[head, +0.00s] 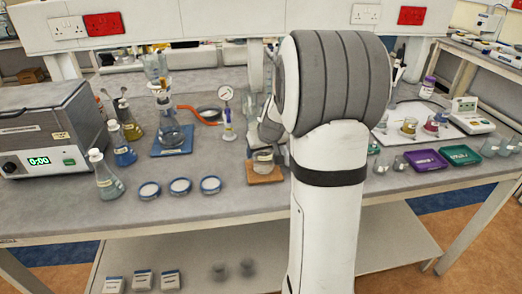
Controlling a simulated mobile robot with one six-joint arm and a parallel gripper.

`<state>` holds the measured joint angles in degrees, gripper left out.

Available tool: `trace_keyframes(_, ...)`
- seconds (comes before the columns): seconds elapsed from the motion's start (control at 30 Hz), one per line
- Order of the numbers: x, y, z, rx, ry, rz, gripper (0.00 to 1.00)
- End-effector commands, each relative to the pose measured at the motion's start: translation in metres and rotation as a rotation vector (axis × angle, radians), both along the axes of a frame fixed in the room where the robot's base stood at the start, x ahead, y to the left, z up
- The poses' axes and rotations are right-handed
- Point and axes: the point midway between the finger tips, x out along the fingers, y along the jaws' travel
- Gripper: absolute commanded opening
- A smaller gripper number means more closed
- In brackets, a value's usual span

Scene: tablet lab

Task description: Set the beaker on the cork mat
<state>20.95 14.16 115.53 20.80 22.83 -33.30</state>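A clear glass beaker (263,163) with a pale label shows in the head view just left of my arm. It looks upright and stands on, or very slightly above, the brown cork mat (255,181); I cannot tell which. My gripper (268,134) is a dark shape right over the beaker, partly hidden behind my large grey and white arm link. Its fingertips are not clear, so I cannot tell whether they still touch the beaker's rim or are apart from it.
Left of the mat are several petri dishes (180,186), a blue mat (160,153) with glassware, flasks (105,175) and a grey instrument (48,128). On the right are small beakers, a purple tray (427,160) and a green tray (460,155). The front bench strip is clear.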

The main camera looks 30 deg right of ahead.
Motion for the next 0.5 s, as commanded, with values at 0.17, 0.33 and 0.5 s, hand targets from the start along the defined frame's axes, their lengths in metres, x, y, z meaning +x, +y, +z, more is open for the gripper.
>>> trace_keyframes(0.17,0.0004,0.0003,0.0011,-0.001,-0.002,0.001,0.34)
trace_keyframes(0.33,0.0005,0.0005,-0.0032,-0.001,-0.002,0.001,0.34)
trace_keyframes(0.5,0.0003,0.0008,-0.0016,-0.001,-0.001,0.001,0.77)
